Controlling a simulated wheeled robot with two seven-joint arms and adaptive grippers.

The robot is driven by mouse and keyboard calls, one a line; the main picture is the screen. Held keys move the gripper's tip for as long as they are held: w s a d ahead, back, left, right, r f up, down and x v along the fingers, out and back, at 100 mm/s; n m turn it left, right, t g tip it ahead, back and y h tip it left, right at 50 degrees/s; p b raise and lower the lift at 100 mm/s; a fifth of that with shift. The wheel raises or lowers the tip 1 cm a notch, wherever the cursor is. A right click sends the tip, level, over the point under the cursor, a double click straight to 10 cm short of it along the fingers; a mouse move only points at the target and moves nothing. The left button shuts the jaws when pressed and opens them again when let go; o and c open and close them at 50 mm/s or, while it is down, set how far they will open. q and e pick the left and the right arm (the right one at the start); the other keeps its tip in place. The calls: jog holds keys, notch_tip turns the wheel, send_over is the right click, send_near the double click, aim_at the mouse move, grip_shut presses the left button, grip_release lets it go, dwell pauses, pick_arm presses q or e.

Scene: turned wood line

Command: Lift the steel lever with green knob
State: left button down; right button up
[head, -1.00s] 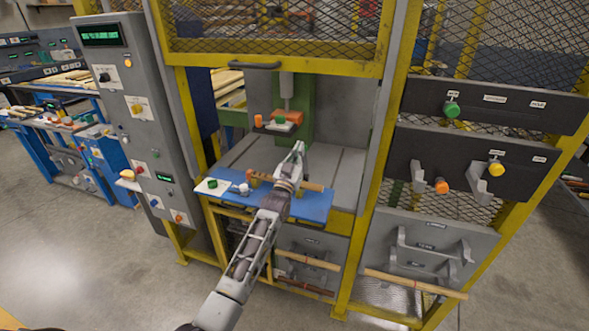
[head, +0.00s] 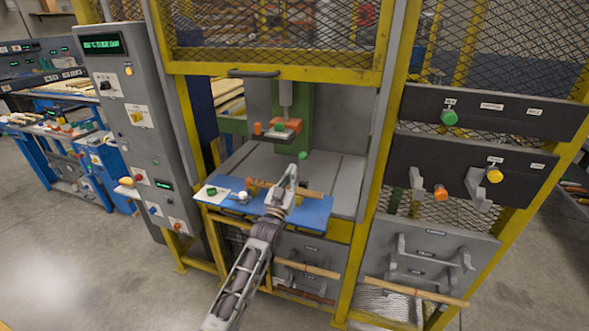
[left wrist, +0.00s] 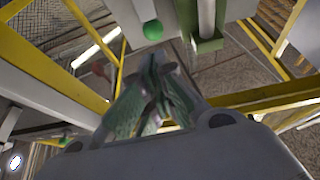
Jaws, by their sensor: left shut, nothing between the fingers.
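A round green knob (head: 303,155) shows just above my left gripper, in front of the press. In the left wrist view the green knob (left wrist: 153,30) sits at the end of a grey, steel-looking bar (left wrist: 145,9). My left gripper (head: 292,168) is shut and empty, just below and left of the knob in the head view. Its fingertips (left wrist: 160,65) show below the knob in the wrist view, apart from it in the picture. Another green knob (head: 449,117) is on the upper dark panel at right. My right gripper is not in view.
A blue shelf (head: 318,212) with a wooden rod (head: 311,193) lies under my left gripper. Yellow frame posts (head: 376,150) and a grey control cabinet (head: 116,120) flank the press opening. A yellow-knobbed lever (head: 494,175) and an orange-knobbed lever (head: 441,192) are at right.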

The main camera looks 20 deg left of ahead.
pick_arm(q)
jog(key=shift+v, duration=2.65)
jog(key=shift+f, duration=0.1)
